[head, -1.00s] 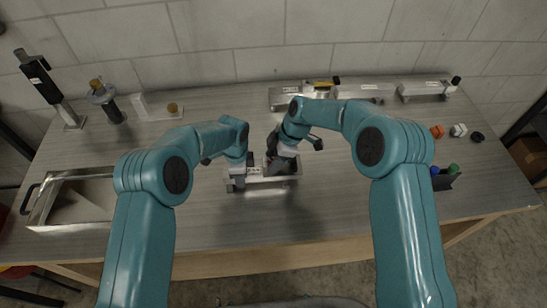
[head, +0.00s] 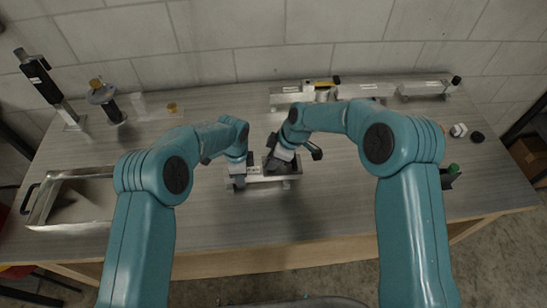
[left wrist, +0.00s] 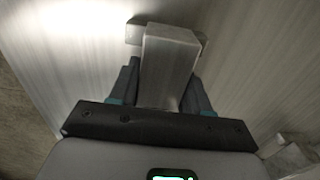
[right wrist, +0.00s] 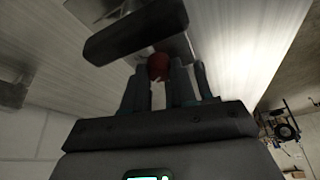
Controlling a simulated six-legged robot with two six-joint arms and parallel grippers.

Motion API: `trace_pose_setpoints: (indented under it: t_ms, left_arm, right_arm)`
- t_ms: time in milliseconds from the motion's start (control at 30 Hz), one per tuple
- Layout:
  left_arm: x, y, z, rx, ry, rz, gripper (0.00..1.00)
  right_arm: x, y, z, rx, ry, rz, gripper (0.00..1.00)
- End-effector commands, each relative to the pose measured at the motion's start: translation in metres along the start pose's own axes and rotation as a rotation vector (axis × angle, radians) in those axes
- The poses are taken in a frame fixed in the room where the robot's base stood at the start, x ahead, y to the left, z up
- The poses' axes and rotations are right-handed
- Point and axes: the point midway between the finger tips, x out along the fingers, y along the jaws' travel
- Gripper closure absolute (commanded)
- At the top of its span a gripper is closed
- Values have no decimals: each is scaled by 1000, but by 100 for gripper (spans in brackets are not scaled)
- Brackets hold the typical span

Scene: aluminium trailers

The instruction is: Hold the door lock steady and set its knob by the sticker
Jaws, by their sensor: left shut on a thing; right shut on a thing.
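The door lock (head: 281,178) is a low metal bar near the middle of the bench, with a small pale label (head: 254,170) between my grippers. My left gripper (head: 239,182) is shut on the lock's left end. The left wrist view shows the metal body (left wrist: 168,65) between its fingers. My right gripper (head: 271,166) is shut on the red knob (right wrist: 158,67), seen between its fingers in the right wrist view. A dark oblong piece (right wrist: 137,30) crosses above the knob there. The gripper hides the knob in the head view, and the sticker's marking is too small to read.
A metal tray (head: 50,217) sits at the left. Stands and metal parts (head: 110,100) are at the back left, and long metal fixtures (head: 365,90) line the back. Loose nuts (head: 458,130) lie at the right. The bench front is clear.

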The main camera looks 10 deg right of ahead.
Motion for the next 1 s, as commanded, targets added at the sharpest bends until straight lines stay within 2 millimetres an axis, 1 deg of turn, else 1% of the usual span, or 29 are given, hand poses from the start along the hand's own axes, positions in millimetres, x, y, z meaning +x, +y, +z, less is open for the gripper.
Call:
trace_pose_setpoints:
  t_ms: [1000]
  left_arm:
    - [1,1,0,1,-2,4,98]
  right_arm:
    - [1,-5,-3,872,0,363,100]
